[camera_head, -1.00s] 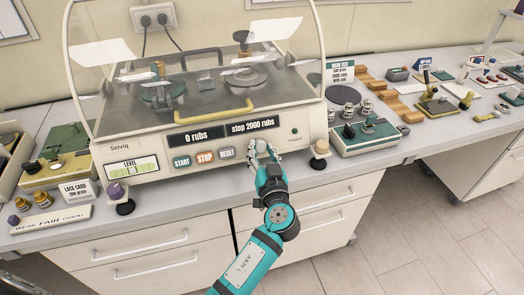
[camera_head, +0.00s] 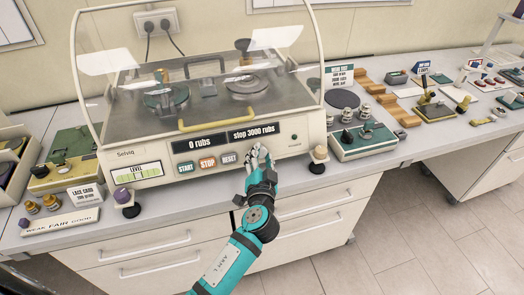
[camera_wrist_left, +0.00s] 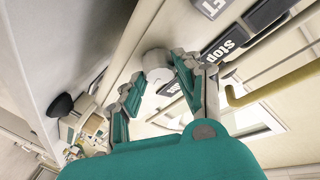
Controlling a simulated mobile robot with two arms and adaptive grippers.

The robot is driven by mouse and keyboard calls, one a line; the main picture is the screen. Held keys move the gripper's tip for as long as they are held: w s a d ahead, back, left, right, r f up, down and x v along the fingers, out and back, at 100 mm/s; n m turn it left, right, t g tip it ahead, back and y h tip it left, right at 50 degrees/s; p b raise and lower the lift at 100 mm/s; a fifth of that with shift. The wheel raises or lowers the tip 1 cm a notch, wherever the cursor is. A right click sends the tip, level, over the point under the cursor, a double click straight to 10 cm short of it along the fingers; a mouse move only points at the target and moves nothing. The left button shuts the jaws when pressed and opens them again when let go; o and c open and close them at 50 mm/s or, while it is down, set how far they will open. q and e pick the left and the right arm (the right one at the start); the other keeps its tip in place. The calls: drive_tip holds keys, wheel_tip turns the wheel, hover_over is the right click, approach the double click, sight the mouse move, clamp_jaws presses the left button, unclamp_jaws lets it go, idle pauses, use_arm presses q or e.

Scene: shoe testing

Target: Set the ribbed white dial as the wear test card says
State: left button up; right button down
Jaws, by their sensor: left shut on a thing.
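The abrasion tester's front panel has a display (camera_head: 228,138) reading "0 rubs" and "stop 3000 rubs". My left gripper (camera_head: 258,153) is at the panel, below the display's right end and right of the RESET button (camera_head: 229,159). In the left wrist view my left gripper (camera_wrist_left: 160,88) is shut on the white dial (camera_wrist_left: 157,78), a finger on either side. In the head view the fingers mostly hide the dial. My right gripper is not in view.
START (camera_head: 186,168) and STOP (camera_head: 208,163) buttons are left of RESET. A clear hood with a yellow handle (camera_head: 211,119) covers the tester. A knobbed foot (camera_head: 318,158) stands close right of my gripper.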

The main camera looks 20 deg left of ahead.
use_arm(q)
drive_tip(key=m+p, duration=0.1)
drive_tip(key=m+h+p, duration=0.1)
drive_tip(key=p, duration=0.1)
drive_tip(key=shift+a+r+m, duration=0.15)
drive_tip(key=shift+r+m, duration=0.15)
drive_tip(key=shift+r, duration=0.1)
drive_tip(key=shift+f+m+g+h+p, duration=0.25)
drive_tip(key=shift+m+h+p, duration=0.25)
drive_tip(key=shift+m+p, duration=0.6)
drive_tip(key=o, duration=1.1)
drive_tip(key=shift+o, duration=0.2)
